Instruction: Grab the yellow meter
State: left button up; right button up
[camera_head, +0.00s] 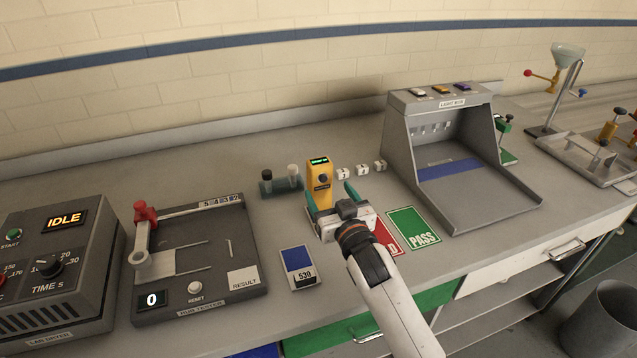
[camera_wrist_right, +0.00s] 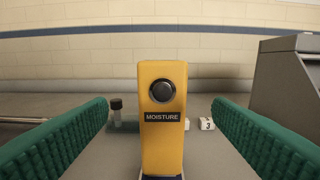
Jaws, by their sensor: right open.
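The yellow meter (camera_head: 320,184) stands upright on the bench in front of the wall, with a small green display on top and a round dark knob. In the right wrist view the yellow meter (camera_wrist_right: 162,120) is centred, with a "MOISTURE" label. My right gripper (camera_head: 331,197) is open at the near side of the meter. Its green fingers (camera_wrist_right: 160,135) show on either side of the meter in the wrist view, with a gap on both sides; I cannot tell how far they reach around it. My left gripper is not in view.
Vials in a dark rack (camera_head: 280,183) stand left of the meter, and small white numbered blocks (camera_head: 361,169) sit to its right. The grey light box (camera_head: 398,150) is further right. A blue-and-white card (camera_head: 298,268) and green PASS mat (camera_head: 414,228) lie nearer. The rub tester (camera_head: 200,250) is left.

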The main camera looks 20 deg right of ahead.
aim_at(324, 182)
jog(key=shift+w, duration=1.55)
jog(key=w+p, duration=0.1)
jog(key=w, duration=0.3)
jog(key=shift+w+p, duration=0.35)
jog(key=shift+w+f, duration=0.1)
jog(key=shift+w, duration=0.15)
jog(key=shift+s, duration=0.1)
jog(key=shift+c, duration=0.7)
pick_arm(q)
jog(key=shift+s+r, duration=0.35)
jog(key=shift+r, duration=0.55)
pick_arm(e)
jog(key=c, duration=1.1)
